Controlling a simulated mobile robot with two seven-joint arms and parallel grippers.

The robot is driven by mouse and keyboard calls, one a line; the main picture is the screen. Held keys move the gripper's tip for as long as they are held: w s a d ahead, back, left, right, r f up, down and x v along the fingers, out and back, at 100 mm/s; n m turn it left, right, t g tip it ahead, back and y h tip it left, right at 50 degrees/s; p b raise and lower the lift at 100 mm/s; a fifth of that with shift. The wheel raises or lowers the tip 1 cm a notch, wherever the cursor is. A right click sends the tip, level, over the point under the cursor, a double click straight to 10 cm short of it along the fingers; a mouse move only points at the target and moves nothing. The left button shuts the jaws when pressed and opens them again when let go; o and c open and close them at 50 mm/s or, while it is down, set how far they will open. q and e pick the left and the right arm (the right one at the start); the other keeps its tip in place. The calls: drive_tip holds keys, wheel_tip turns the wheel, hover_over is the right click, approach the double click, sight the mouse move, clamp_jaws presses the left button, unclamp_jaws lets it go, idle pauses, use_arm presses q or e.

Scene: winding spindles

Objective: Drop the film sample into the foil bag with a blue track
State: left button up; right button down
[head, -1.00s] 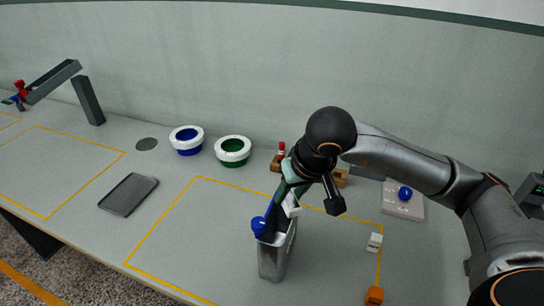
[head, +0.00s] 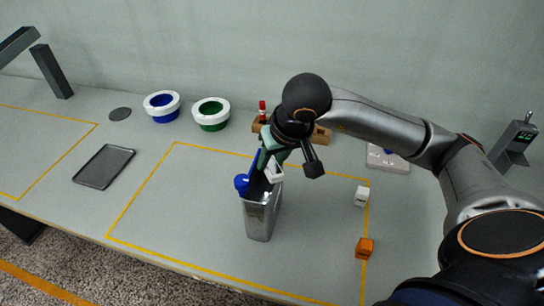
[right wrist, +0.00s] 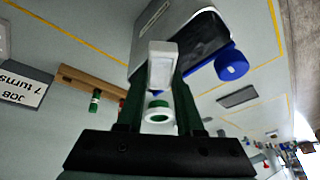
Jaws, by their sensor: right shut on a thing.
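The foil bag (head: 260,220) stands upright on the table in the head view, silver with a dark open mouth. A blue track with a round blue end (head: 242,184) runs along its mouth; the blue end also shows in the right wrist view (right wrist: 232,65). My right gripper (head: 271,163) is above the bag's mouth, pointing down, shut on a small white piece (head: 275,173), which I take as the film sample. The piece shows between the fingertips in the right wrist view (right wrist: 161,64), overlapping the bag; I cannot tell whether it is inside the mouth. My left gripper is out of view.
A blue-and-white bowl (head: 162,101) and a green-and-white bowl (head: 211,107) stand at the back. A wooden rack (head: 322,136) is behind my right gripper. A white block (head: 361,196) and an orange block (head: 364,248) lie at right. A dark tray (head: 104,166) lies left.

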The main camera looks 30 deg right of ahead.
drive_tip(key=shift+c, duration=2.3)
unclamp_jaws()
drive_tip(key=shift+r, duration=0.1)
drive_tip(key=v, duration=1.2)
drive_tip(key=shift+r, duration=0.25)
drive_tip(key=shift+s, duration=0.1)
drive_tip(key=shift+f, duration=0.1)
